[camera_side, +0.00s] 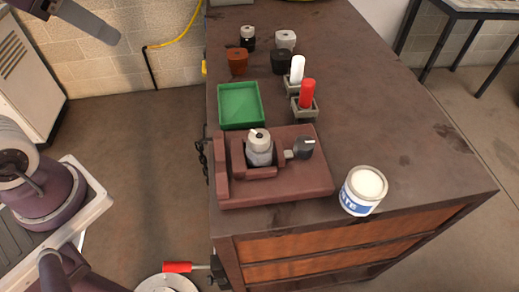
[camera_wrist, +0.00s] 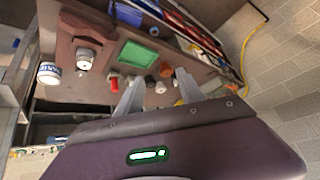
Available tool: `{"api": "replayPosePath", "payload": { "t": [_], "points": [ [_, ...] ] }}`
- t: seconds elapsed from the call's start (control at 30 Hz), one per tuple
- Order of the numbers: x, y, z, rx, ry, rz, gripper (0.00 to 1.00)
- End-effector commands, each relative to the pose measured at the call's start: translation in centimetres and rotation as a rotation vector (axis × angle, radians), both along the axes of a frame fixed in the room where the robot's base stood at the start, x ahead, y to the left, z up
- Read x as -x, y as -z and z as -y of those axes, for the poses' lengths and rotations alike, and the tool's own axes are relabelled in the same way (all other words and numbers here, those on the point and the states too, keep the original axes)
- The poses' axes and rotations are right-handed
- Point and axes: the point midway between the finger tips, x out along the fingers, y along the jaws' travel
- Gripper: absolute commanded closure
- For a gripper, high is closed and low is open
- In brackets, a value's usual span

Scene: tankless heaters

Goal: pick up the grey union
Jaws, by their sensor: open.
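A light grey fitting (camera_side: 286,39), which looks like the grey union, stands near the back of the bench in the side view, behind a black fitting (camera_side: 281,62). A pale piece that appears to be it shows between the fingers in the wrist view (camera_wrist: 160,88). Another grey-white fitting (camera_side: 259,146) sits in the brown fixture (camera_side: 310,184), so the name alone does not fully settle which is meant. My gripper (camera_wrist: 156,77) is open, its two fingers spread and empty, above and apart from the bench parts. Its fingertips cannot be made out clearly in the side view.
A brown fitting (camera_side: 237,62) and a black fitting with a grey top (camera_side: 248,38) stand close by. A white cylinder (camera_side: 297,69) and a red cylinder (camera_side: 307,93) stand upright in holders. A green tray (camera_side: 240,104) and a paint can (camera_side: 363,190) are nearer. The bench's right side is clear.

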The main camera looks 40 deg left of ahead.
Motion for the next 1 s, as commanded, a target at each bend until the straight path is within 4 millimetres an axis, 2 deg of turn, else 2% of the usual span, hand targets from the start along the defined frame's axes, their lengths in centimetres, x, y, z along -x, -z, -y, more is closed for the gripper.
{"api": "replayPosePath", "payload": {
  "t": [0.13, 0.27, 0.37, 0.43, 0.5, 0.57, 0.6, 0.7, 0.8, 0.9, 1.0],
  "points": [
    [-6.8, -3.1, -2.7, -0.135, -0.013, 0.211, 0.55],
    [-13.5, -6.7, -2.9, -0.236, 0.073, 0.437, 0.55],
    [-18.8, -9.2, -0.3, -0.270, 0.249, 0.621, 0.55],
    [-21.6, -9.7, 3.2, -0.246, 0.439, 0.723, 0.55],
    [-22.8, -9.0, 7.4, -0.177, 0.654, 0.777, 0.55],
    [-22.6, -7.5, 10.6, -0.094, 0.832, 0.780, 0.55],
    [-22.0, -6.4, 12.4, -0.030, 0.942, 0.765, 0.55],
    [-19.2, -3.2, 15.5, 0.140, 1.181, 0.680, 0.55],
    [-15.5, -0.3, 17.0, 0.320, 1.379, 0.545, 0.55],
    [-11.3, 2.3, 16.8, 0.502, 1.535, 0.369, 0.55],
    [-11.3, 8.4, 16.9, 0.497, 1.518, 0.377, 0.55]
  ]
}}
